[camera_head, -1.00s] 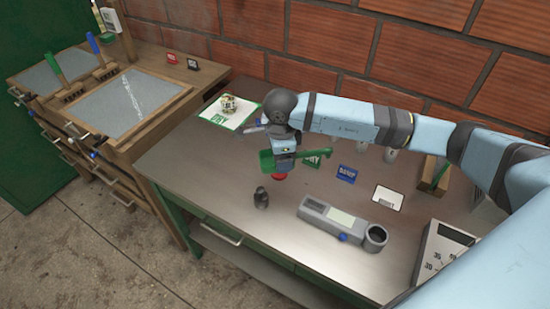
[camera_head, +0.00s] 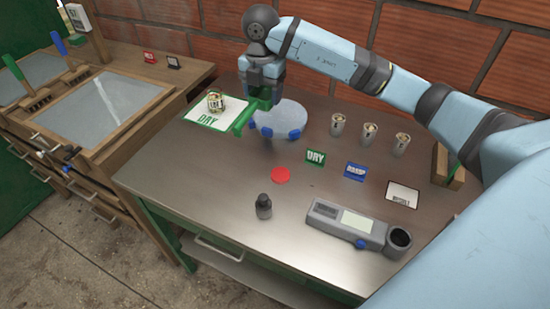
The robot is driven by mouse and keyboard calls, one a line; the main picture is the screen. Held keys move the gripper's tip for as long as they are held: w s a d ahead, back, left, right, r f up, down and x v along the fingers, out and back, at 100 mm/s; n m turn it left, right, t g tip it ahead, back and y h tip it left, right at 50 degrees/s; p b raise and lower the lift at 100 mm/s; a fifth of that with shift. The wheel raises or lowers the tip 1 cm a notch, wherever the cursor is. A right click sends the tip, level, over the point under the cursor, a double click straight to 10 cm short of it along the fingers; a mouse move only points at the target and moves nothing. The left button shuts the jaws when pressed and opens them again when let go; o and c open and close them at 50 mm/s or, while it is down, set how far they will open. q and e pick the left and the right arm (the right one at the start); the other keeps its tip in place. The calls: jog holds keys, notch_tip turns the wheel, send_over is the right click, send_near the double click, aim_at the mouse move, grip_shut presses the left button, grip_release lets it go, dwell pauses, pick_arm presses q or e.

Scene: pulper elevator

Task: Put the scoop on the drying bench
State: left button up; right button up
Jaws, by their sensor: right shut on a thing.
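My right gripper (camera_head: 263,93) is shut on the green scoop (camera_head: 243,119), near the back of the metal-topped table. The scoop is held between the white DRY mat and a pale round plate, partly hidden by the gripper. Whether it touches the table cannot be told. The wooden bench (camera_head: 138,118) at the left has framed grey screens (camera_head: 85,98) set in its top; it may be the drying bench, but no label shows this. My left gripper is not in view.
A tin (camera_head: 216,102) stands on the DRY mat (camera_head: 214,121). The pale plate (camera_head: 291,113) has blue knobs. Several tins (camera_head: 368,133) stand behind small signs (camera_head: 315,157). A black weight (camera_head: 263,206), red disc (camera_head: 280,175) and grey meter (camera_head: 342,221) occupy the front.

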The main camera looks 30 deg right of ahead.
send_over(266, 158)
notch_tip(266, 158, down, 15)
jog(key=shift+w+f, duration=0.1)
jog(key=shift+f, duration=2.35)
jog(key=shift+f, duration=0.1)
jog(key=o, duration=0.9)
